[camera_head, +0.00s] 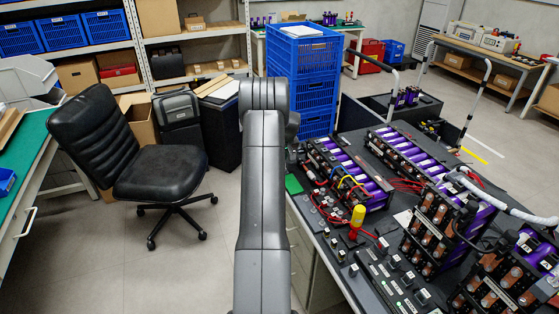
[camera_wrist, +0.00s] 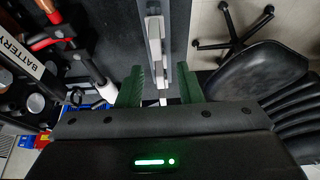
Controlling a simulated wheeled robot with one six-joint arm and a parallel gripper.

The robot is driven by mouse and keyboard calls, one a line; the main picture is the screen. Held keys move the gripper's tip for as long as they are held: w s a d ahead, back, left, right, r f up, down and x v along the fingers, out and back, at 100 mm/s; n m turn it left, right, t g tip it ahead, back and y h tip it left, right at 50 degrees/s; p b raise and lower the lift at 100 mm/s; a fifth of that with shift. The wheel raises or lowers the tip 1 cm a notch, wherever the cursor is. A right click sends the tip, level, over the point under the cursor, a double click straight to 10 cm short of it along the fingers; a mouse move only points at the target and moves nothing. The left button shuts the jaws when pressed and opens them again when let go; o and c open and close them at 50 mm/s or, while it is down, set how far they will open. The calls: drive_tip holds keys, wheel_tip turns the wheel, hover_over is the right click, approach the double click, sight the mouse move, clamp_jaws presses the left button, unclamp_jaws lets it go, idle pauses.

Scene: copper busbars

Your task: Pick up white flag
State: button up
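My gripper (camera_wrist: 160,88) shows in the wrist view with two green fingers spread apart. A narrow pale white-grey piece (camera_wrist: 155,40) stands in line with the gap between them, with clear space on either side. I cannot tell whether it is the white flag or a fitting at the bench edge. A white cylindrical end (camera_wrist: 105,88) of a tool lies left of the left finger. No clear white flag shows in the head view, where my arm covers the middle and my gripper is hidden.
A dark bench (camera_head: 325,240) holds purple battery modules (camera_head: 415,152), wires and a yellow-topped tool (camera_head: 357,217). A black office chair (camera_head: 160,170) stands on the left, and blue crates (camera_head: 305,80) are stacked behind. Open floor lies in front of the chair.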

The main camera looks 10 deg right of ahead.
clamp_jaws()
wheel_tip(320, 180, up, 10)
drive_tip(key=shift+b, duration=0.45)
idle(0.4)
drive_tip(key=shift+r+p, duration=1)
drive_tip(key=shift+r, duration=0.55)
drive_tip(key=shift+r, duration=0.1)
